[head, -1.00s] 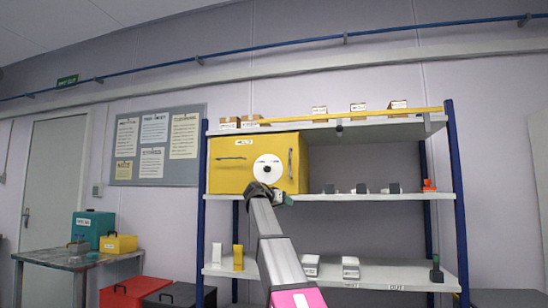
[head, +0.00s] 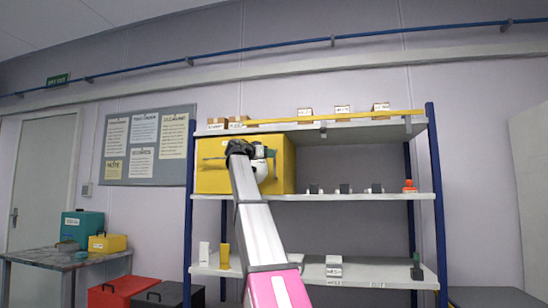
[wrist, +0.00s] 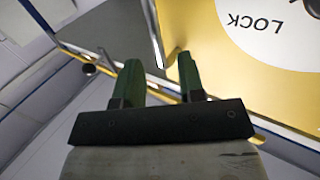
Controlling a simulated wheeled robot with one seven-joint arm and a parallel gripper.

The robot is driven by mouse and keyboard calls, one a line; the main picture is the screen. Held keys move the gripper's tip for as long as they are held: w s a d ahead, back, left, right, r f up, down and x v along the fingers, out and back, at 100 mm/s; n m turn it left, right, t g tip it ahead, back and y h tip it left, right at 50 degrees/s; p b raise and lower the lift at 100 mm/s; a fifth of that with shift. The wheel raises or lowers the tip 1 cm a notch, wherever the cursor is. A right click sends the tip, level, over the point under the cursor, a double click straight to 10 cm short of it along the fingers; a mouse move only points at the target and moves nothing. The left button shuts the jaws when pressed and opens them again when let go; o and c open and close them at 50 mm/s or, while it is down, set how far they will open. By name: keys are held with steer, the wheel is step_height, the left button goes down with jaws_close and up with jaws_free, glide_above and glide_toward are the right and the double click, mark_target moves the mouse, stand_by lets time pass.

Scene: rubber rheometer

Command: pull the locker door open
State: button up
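The yellow locker (head: 214,181) stands on the upper left of the shelving, and its front looks shut. A white round dial (head: 262,173) is on its front, partly behind my arm. The dial also shows in the wrist view (wrist: 245,22), reading LOCK upside down. My gripper (head: 266,153) is in front of the locker's upper right part. In the wrist view its two green fingers (wrist: 158,65) are apart.
The shelf rack (head: 433,170) has blue posts and a yellow rail (head: 350,117) above the locker. Small blocks (head: 344,188) sit right of the locker. A table (head: 70,257) stands left. Red (head: 120,291) and black (head: 172,294) cases are low at left.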

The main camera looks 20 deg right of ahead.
steer(key=shift+x, duration=2.2)
steer(key=shift+s, duration=0.1)
jaws_close()
